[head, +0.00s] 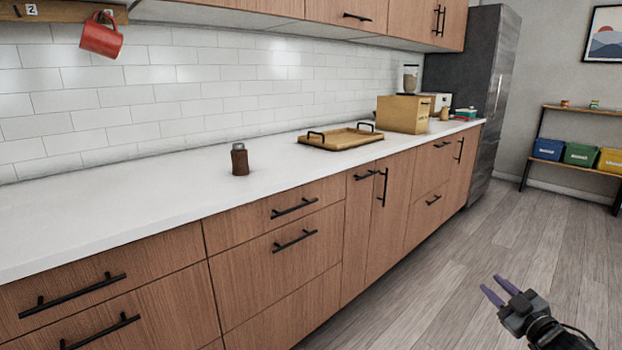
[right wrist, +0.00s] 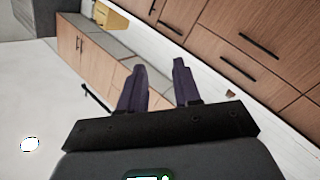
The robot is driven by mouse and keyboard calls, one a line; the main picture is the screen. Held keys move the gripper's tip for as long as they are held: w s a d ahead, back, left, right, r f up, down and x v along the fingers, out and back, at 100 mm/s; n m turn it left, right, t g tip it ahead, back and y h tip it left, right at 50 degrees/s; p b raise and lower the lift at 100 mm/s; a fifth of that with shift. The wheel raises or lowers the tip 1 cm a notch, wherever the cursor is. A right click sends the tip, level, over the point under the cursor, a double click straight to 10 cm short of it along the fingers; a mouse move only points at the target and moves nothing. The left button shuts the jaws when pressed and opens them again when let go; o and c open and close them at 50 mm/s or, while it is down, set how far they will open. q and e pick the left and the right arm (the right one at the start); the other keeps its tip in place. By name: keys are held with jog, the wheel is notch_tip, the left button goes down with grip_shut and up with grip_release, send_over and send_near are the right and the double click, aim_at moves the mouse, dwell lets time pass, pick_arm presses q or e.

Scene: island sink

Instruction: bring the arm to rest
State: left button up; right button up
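My right gripper (head: 492,286) is at the lower right of the head view, over the open floor and well apart from the counter. In the right wrist view its two purple fingers (right wrist: 160,85) stand apart with nothing between them. It is open and empty. My left gripper is not in the head view.
A long white counter (head: 120,212) runs along the tiled wall. On it stand a brown shaker (head: 239,159), a wooden tray (head: 340,140) and a wooden box (head: 403,114). A red mug (head: 101,36) hangs at upper left. The wooden floor (head: 440,270) is clear.

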jog(key=s+d+f+m+g+h, duration=0.2)
jog(key=d+f+m+g+h, duration=0.35)
jog(key=d+h, duration=0.45)
jog(key=s+d+f+m+g+h, duration=0.2)
jog(key=s+d+f+m+g, duration=0.35)
jog(key=s+d+g, duration=0.5)
jog(key=s+a+f+n+t+y, duration=0.1)
jog(key=s+a+f+y, duration=0.1)
jog(key=s+a+f, duration=0.55)
jog(key=s+a+f+n+y, duration=0.15)
jog(key=a+f, duration=0.25)
jog(key=a, duration=0.7)
jog(key=s+a+f+n+t+y, duration=0.1)
jog(key=s+a+f+n, duration=0.1)
jog(key=s+a+f, duration=0.6)
jog(key=s+a+r+y, duration=0.2)
jog(key=s+a, duration=0.6)
jog(key=a, duration=0.1)
jog(key=s+a+r+y, duration=0.3)
jog(key=s+a, duration=0.5)
notch_tip(320, 180, up, 70)
jog(key=p, duration=7)
jog(key=shift+m+h, duration=0.25)
jog(key=shift+h, duration=0.1)
notch_tip(320, 180, down, 75)
jog(key=b, duration=7.4)
jog(key=shift+f+b, duration=0.1)
jog(key=shift+b, duration=0.3)
